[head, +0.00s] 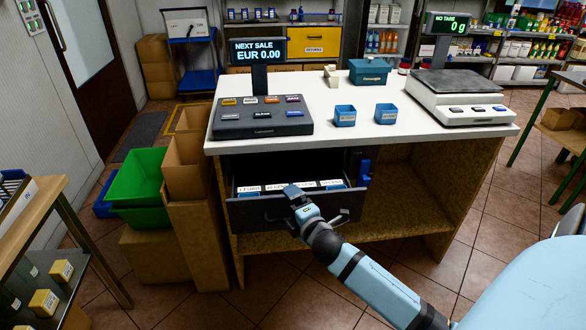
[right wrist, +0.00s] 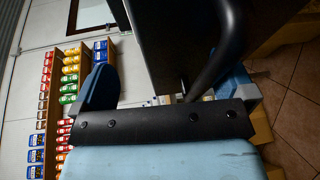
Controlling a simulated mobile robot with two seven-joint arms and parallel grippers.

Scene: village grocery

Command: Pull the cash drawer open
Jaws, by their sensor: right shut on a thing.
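The dark cash drawer (head: 255,213) sits under the left part of the white counter. It stands partly out, and a row of white labels and blue compartments shows inside it. My right gripper (head: 299,205) is at the middle of the drawer's front, shut on the drawer's handle, which it mostly hides. In the right wrist view a dark curved bar (right wrist: 222,50) shows close to the gripper; the grip itself is not clear there. My left gripper is in neither view.
The counter (head: 345,137) carries the cash register (head: 262,124), two blue cups and a scale (head: 458,96). A green crate (head: 137,184) and cardboard boxes (head: 184,165) stand close to the drawer's left. A low table (head: 35,215) is at the left; tiled floor is clear in front.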

